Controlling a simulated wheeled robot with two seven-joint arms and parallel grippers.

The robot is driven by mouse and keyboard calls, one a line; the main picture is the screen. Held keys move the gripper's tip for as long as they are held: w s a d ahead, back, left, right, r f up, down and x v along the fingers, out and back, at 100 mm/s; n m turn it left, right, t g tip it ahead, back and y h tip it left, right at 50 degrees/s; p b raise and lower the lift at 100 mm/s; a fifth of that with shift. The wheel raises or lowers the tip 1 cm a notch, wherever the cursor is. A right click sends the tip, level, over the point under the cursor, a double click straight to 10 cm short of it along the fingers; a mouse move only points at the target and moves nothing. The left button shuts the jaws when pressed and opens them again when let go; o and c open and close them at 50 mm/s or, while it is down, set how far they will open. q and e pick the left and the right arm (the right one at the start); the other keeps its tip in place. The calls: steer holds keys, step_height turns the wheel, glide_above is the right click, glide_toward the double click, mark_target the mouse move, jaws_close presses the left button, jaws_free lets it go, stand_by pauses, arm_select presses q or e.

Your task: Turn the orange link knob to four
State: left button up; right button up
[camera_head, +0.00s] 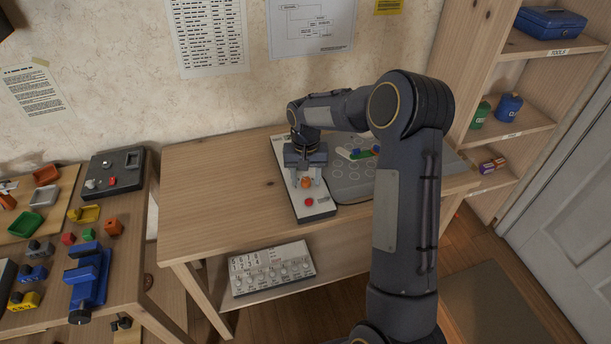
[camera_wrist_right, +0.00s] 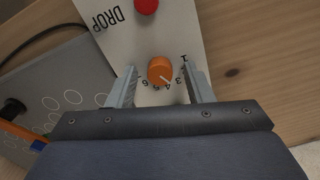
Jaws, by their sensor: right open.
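The orange knob (camera_head: 306,183) sits on a pale panel (camera_head: 317,210) on the wooden table. In the right wrist view the orange knob (camera_wrist_right: 160,70) has a white pointer line aimed at the printed digits, near 3 and 4; I cannot tell exactly which. My right gripper (camera_head: 305,180) is over the panel, open, with the knob between its fingers. In the wrist view the fingers of the right gripper (camera_wrist_right: 162,88) stand on both sides of the knob, apart from it. My left gripper is not in view.
A red button (camera_head: 309,202) is on the panel in front of the knob, beside the word DROP in the wrist view. A grey board (camera_head: 350,185) with circles adjoins the panel on the right. A white box with several knobs (camera_head: 272,268) is on the lower shelf. The table's left part is clear.

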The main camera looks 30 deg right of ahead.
steer(key=c, duration=1)
steer(key=shift+m, duration=2.8)
steer(key=o, duration=1)
